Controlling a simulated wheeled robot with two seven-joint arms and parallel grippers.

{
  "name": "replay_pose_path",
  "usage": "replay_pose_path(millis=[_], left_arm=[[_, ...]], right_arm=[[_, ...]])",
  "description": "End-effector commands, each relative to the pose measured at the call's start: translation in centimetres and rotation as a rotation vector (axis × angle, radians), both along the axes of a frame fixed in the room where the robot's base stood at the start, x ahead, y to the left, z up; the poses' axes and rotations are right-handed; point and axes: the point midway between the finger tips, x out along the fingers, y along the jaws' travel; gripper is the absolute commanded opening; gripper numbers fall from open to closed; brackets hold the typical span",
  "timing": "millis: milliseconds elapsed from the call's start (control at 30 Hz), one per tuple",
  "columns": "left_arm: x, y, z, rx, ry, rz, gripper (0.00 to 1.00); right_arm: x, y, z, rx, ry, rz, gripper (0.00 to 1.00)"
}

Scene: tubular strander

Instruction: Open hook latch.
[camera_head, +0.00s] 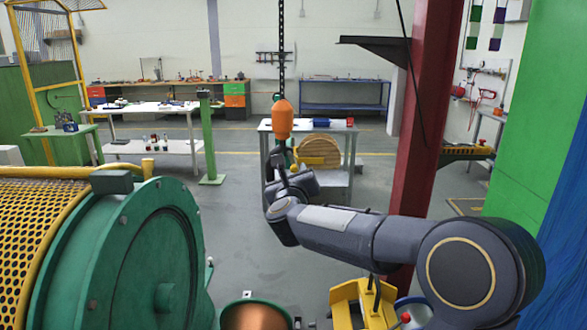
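An orange hook block (282,120) hangs from a dark chain (282,50) in the upper middle. The hook and its latch below the block are small and mostly hidden by my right gripper, so I cannot tell whether the latch is open or shut. My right arm reaches in from the right, and my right gripper (281,163) is just below the orange block, at the hook. Its fingers are too small and dark to tell whether they are open or shut, or whether they touch the latch. My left gripper is not in view.
A green drum machine (130,250) with a yellow perforated guard (35,240) fills the lower left. A red column (428,130) stands right of the chain. A grey table (345,130) with a wooden spool (320,151) is behind the hook. A yellow bracket (350,300) is below my arm.

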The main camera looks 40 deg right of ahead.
Motion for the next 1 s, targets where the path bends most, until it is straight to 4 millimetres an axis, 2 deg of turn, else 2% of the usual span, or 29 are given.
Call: replay_pose_path(millis=[167,433,467,733,1000], left_arm=[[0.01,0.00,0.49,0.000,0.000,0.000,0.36],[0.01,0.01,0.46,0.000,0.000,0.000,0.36],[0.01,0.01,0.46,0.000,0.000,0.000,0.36],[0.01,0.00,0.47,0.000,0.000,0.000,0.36],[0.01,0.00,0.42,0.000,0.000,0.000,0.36]], right_arm=[[1.16,-0.98,0.03,-0.002,0.001,0.000,0.38],[1.32,-1.12,-0.02,-0.002,0.001,0.001,0.38],[1.31,-1.12,-0.02,-0.002,0.001,0.001,0.36],[1.30,-1.09,-0.01,-0.002,0.001,0.001,0.01],[1.27,-1.11,0.00,-0.012,0.010,0.002,0.00]])
